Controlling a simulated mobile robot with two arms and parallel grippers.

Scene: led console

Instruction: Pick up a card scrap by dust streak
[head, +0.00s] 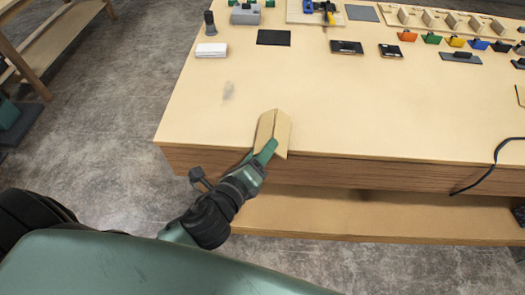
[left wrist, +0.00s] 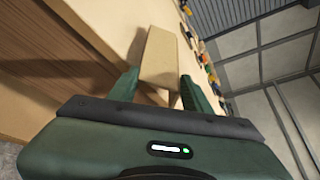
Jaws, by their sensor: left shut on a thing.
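The card scrap (head: 266,128) is a tan, folded piece at the front edge of the table, with part of it reaching over the edge. My left gripper (head: 266,152) is shut on the card scrap at its near end. In the left wrist view the card scrap (left wrist: 160,58) stands out between the two green fingers (left wrist: 160,88). The dust streak (head: 228,91) is a faint grey smudge on the tabletop, to the left of and beyond the scrap. I cannot tell whether the scrap still touches the table. My right gripper is not in view.
The wooden table (head: 345,110) is clear around the scrap. A white box (head: 211,50), a black mat (head: 273,37) and dark trays (head: 346,47) stand farther back. Colored clips (head: 408,35) line the back right. A black cable (head: 490,168) hangs over the front edge at right.

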